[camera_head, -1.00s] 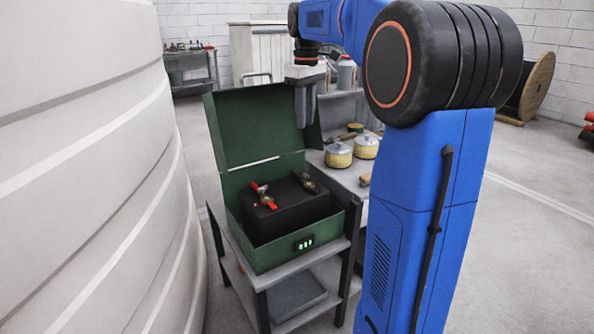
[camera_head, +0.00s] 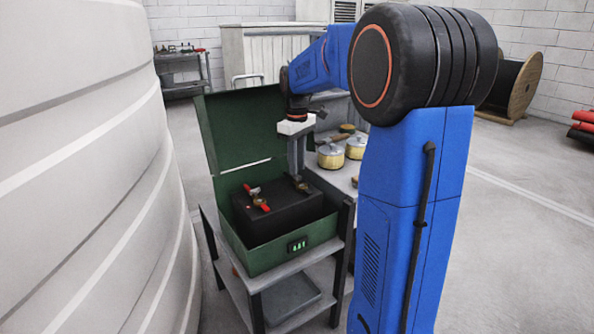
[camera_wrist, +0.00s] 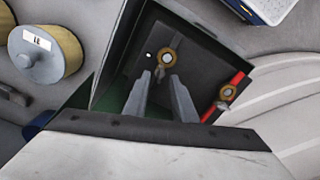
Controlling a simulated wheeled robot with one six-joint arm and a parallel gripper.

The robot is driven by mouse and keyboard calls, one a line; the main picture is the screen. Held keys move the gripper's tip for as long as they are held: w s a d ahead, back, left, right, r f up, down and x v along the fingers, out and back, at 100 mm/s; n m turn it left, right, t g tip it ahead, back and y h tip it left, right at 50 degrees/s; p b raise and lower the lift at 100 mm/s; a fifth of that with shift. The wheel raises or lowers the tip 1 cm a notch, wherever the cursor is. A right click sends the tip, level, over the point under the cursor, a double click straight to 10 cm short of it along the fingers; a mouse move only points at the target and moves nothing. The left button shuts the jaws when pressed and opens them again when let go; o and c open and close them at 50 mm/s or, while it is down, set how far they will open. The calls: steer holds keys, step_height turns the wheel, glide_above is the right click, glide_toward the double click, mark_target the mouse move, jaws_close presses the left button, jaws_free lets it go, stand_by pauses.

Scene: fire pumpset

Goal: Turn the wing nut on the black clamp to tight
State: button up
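The black clamp (camera_head: 299,184) sits on the right part of the top of a black battery (camera_head: 275,218). In the wrist view the black clamp (camera_wrist: 168,56) shows as a brass ring with a small metal piece below it, likely the wing nut (camera_wrist: 160,73). My gripper (camera_head: 296,174) points down just above this clamp. In the wrist view the two fingers of my gripper (camera_wrist: 158,84) are apart, with the metal piece between or just beyond their tips. I cannot tell if they touch it. A red clamp (camera_head: 257,198) sits at the left on the battery.
The battery stands in a green case (camera_head: 275,257) with its lid (camera_head: 240,130) raised behind my gripper. The case rests on a grey cart (camera_head: 240,292). A large pale tank (camera_head: 90,180) is close at left.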

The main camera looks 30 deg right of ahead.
mark_target(297, 177)
steer(key=shift+f, duration=1.3)
jaws_close()
